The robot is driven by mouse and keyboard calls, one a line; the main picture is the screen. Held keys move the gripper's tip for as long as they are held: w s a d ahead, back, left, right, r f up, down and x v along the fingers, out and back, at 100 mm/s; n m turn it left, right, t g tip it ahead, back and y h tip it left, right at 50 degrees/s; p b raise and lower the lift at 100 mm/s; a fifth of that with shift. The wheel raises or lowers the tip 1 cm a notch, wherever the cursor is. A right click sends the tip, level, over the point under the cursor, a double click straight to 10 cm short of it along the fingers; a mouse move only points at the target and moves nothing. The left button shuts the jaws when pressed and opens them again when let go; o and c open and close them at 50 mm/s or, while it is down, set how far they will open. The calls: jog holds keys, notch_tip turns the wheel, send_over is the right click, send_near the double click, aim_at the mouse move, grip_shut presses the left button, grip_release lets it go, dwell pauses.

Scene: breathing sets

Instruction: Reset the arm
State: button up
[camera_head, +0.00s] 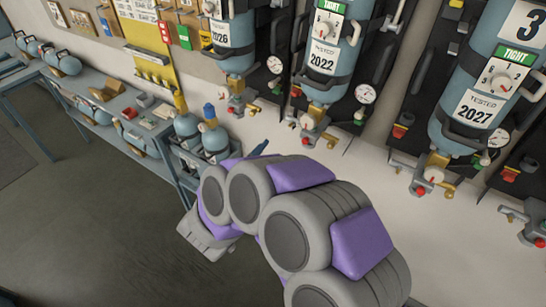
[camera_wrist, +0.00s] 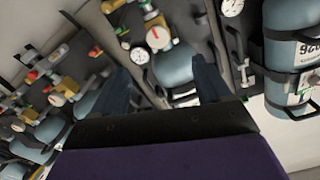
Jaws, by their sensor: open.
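My arm, grey with purple panels, is bent in the lower middle of the head view. My gripper (camera_wrist: 165,78) shows in the wrist view as two dark fingers spread apart with nothing held between them. In the head view only a small dark blue fingertip (camera_head: 259,148) shows past the arm; the rest is hidden behind it. In the wrist view the fingers point toward a blue cylinder (camera_wrist: 178,68) and its valve gear on the wall. I cannot tell how far away they are.
Blue cylinders labelled 2022 (camera_head: 320,58) and 2027 (camera_head: 478,107) hang on dark backplates along the wall, with valves and gauges below. A shelf rack (camera_head: 110,103) with more cylinders stands at the left. The floor (camera_head: 70,220) at lower left is clear.

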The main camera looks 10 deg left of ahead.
jog(key=shift+w, duration=0.1)
dwell(0.4)
jog(key=w+a+n+g+y+b, duration=0.3)
jog(key=w+a+y, duration=0.1)
jog(key=y, duration=0.4)
jog(key=s+d+f+n+g+h+b, duration=0.1)
jog(key=s+d+f+g+b, duration=0.3)
jog(key=s+d+g, duration=0.4)
jog(key=s+d+f+n+g+b, duration=0.3)
jog(key=s+d+g, duration=0.4)
jog(key=s+d, duration=1.5)
jog(key=s+f+n, duration=0.1)
jog(key=s+f, duration=0.1)
jog(key=s, duration=0.5)
jog(key=shift+s+f+g+h+b, duration=0.2)
jog(key=shift+s+g+h+b, duration=0.05)
jog(key=shift+g+h+b, duration=0.15)
